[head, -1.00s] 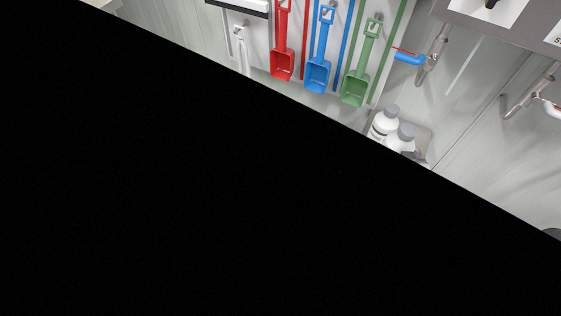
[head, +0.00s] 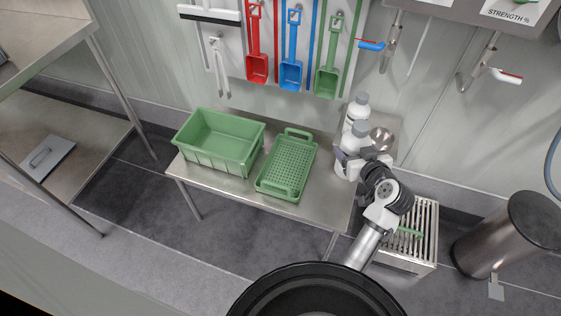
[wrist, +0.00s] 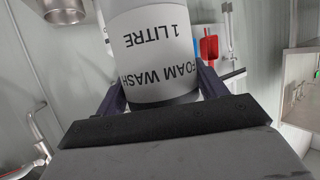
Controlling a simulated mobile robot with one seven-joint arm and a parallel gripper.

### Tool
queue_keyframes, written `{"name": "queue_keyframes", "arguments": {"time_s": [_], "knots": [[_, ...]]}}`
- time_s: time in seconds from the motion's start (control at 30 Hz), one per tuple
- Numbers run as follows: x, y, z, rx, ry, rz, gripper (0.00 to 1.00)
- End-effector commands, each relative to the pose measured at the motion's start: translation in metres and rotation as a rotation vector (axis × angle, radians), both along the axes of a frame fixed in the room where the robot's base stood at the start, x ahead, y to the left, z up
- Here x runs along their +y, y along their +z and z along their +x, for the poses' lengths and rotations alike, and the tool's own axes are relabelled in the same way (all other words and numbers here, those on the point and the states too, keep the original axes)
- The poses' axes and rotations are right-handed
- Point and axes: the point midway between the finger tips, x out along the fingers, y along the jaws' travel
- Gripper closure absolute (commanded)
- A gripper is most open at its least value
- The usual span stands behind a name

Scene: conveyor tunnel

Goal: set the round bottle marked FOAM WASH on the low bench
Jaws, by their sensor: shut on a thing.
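The round white bottle marked FOAM WASH, 1 LITRE (wrist: 155,50) fills the top middle of the wrist view, its lettering upside down. My gripper (wrist: 160,92) is shut on it, with a dark finger on each side. In the head view the held bottle (head: 349,145) has a grey cap and is at the right end of the steel table. My gripper (head: 358,160) reaches it from the right. I cannot tell whether its base touches the table. A low slatted steel bench (head: 427,240) stands on the floor to the right, partly behind my arm.
A green crate (head: 217,142) and a green perforated tray (head: 288,165) sit on the steel table (head: 228,187). A steel bin (head: 500,235) stands right of the slatted bench.

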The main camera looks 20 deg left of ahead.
Motion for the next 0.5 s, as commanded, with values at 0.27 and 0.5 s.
{"name": "queue_keyframes", "arguments": {"time_s": [0.27, 0.5], "knots": [[0.001, -0.012, 0.0, -0.002, 0.002, 0.002, 0.76], [0.0, -0.064, 0.0, 0.0, -0.001, 0.002, 0.76]]}}
